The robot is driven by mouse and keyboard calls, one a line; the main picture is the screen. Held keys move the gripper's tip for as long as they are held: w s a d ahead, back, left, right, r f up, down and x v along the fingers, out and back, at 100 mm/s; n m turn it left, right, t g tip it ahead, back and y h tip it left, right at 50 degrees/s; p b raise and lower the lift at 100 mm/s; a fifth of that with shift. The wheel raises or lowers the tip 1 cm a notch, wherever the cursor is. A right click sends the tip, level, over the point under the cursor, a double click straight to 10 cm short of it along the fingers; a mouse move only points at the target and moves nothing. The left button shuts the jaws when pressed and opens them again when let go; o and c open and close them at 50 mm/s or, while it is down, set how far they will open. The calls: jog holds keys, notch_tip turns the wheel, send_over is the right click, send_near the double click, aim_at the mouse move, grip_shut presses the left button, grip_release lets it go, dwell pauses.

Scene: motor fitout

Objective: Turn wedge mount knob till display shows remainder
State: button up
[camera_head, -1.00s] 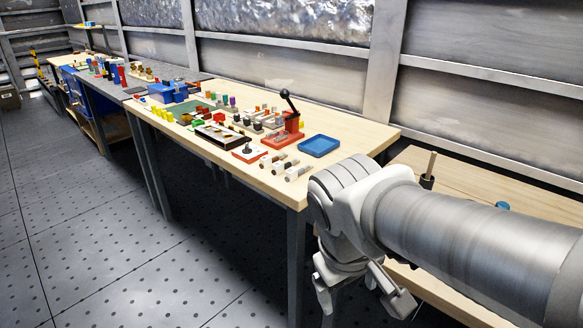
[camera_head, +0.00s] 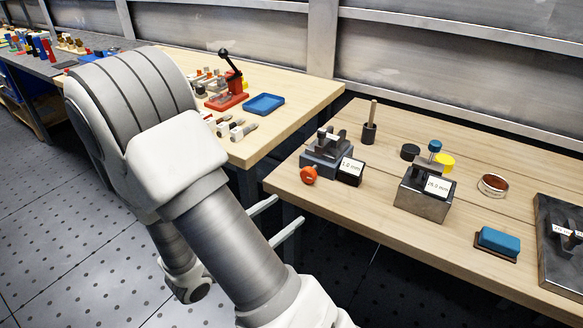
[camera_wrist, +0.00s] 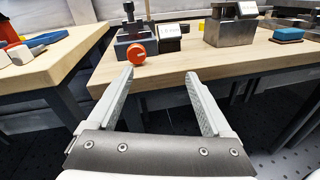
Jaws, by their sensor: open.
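The wedge mount (camera_head: 327,151) is a dark grey block near the left front of the right-hand wooden table. Its round orange-red knob (camera_head: 309,175) faces the table's front edge. A small black display (camera_head: 350,171) with a white face sits beside it; its reading is too small to be sure of. In the wrist view the knob (camera_wrist: 136,53) is beyond and above the left fingertip. My gripper (camera_wrist: 160,76) is open and empty, in front of the table edge and apart from the knob. In the head view its fingers (camera_head: 281,219) show below the table edge.
A metal block with a labelled display (camera_head: 424,198) and blue knob stands right of the mount. A blue block (camera_head: 498,243) and dark fixture (camera_head: 562,240) lie farther right. The left table holds a blue tray (camera_head: 264,104) and red lever press (camera_head: 228,98). The two tables stand close together.

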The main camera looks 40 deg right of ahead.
aim_at(306, 178)
jog(key=w+d+n+t+b, duration=0.1)
jog(key=w+d, duration=0.2)
jog(key=d, duration=0.2)
jog(key=w+d+f+n+t+b, duration=0.1)
jog(key=w+d, duration=0.2)
jog(key=d, duration=0.1)
jog(key=w+d+f+n+t, duration=0.1)
jog(key=w+d, duration=0.2)
jog(key=d, duration=0.2)
jog(key=shift+d+f+b, duration=0.2)
jog(key=shift+d+b, duration=0.15)
jog(key=shift+b, duration=0.05)
jog(key=c, duration=1.3)
jog(key=shift+f, duration=0.1)
grip_shut()
jog(key=shift+m+b, duration=0.55)
jog(key=shift+m, duration=0.15)
